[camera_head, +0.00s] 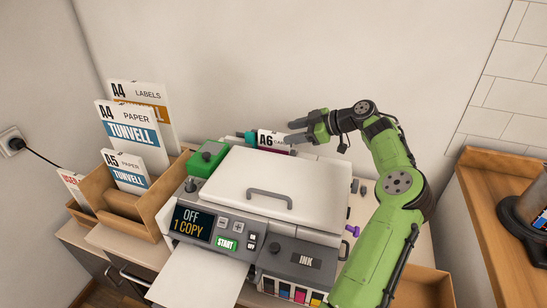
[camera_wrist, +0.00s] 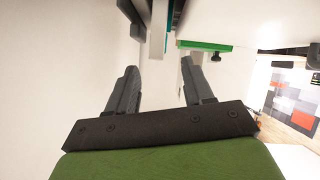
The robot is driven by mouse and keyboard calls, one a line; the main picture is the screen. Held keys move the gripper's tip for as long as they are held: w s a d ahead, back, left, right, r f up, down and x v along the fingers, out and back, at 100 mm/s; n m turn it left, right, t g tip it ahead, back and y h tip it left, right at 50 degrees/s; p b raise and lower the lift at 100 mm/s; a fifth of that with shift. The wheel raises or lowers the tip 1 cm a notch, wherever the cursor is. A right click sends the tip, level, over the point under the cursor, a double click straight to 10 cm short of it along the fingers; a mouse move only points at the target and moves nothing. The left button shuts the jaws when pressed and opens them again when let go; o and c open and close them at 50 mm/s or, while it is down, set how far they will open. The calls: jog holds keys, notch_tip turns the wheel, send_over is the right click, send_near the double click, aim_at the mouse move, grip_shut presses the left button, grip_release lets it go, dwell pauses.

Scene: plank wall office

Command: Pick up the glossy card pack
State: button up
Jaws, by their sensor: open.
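The card pack (camera_head: 268,141), a white pack marked A6 with a dark reddish band, stands behind the printer near the wall. My gripper (camera_head: 291,126) is open at the pack's right end, its fingers pointing left; the lower finger appears over the pack's right edge. In the wrist view both fingers of my gripper (camera_wrist: 159,67) are spread with nothing between them. A narrow pale upright shape lies beyond the fingertips there; I cannot tell whether it is the pack. Part of the pack's lower side is hidden behind the printer lid.
The printer (camera_head: 285,185) with a raised lid handle fills the middle. A green box (camera_head: 207,158) stands at its left rear corner. Cardboard holders (camera_head: 150,212) with A4 and A5 packs stand at left. The wall is close behind my gripper. A wooden counter (camera_head: 495,205) is at right.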

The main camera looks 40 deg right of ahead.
aim_at(278, 134)
jog(key=b+x, duration=0.1)
jog(key=x, duration=0.5)
jog(key=shift+r, duration=0.3)
